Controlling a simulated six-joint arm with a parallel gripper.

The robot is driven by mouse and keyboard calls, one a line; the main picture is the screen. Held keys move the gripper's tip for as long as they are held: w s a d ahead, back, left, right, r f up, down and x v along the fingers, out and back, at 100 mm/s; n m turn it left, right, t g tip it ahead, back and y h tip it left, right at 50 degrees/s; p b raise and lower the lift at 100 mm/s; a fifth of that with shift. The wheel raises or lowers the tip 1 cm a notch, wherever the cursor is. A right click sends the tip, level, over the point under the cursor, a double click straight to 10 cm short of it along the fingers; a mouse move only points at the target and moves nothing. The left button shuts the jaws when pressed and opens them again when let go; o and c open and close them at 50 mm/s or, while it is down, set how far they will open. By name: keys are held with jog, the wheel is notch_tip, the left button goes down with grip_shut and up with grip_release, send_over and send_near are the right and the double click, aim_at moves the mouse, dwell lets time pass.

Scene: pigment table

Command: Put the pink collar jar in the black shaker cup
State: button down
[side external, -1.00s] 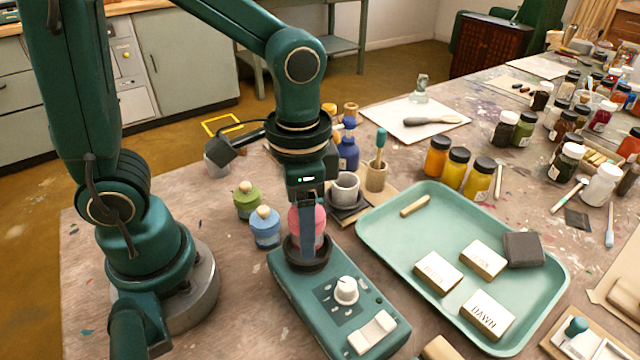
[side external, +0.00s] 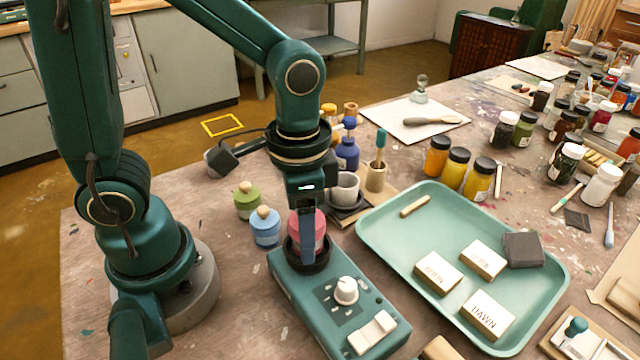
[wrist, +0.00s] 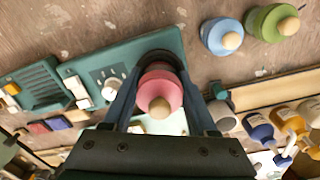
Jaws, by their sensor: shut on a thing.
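The pink collar jar (wrist: 168,88), with a round wooden knob on top, is between the fingers of my gripper (wrist: 160,98), which is shut on it. It also shows in the side view (side external: 320,226), upright and partly hidden behind a finger. The black shaker cup (side external: 322,262) stands on the green shaker machine (side external: 300,285). The jar is over the cup's opening, and its lower part appears to be inside the rim. The jar's base is hidden, so I cannot tell whether it touches the cup floor. In the wrist view the cup's dark rim (wrist: 158,54) curves behind the jar.
A blue jar (side external: 265,230) and a green jar (side external: 247,203) stand left of the machine. A grey mortar (side external: 346,190) stands close behind my gripper. A green tray (side external: 372,235) with labelled blocks lies to the right. The table's front left is clear.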

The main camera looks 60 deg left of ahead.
jog(key=shift+f, duration=1)
jog(key=shift+c, duration=0.6)
grip_release()
jog(key=shift+c, duration=1)
jog(key=shift+r, duration=0.85)
jog(key=shift+o, duration=0.6)
jog(key=shift+r, duration=3.25)
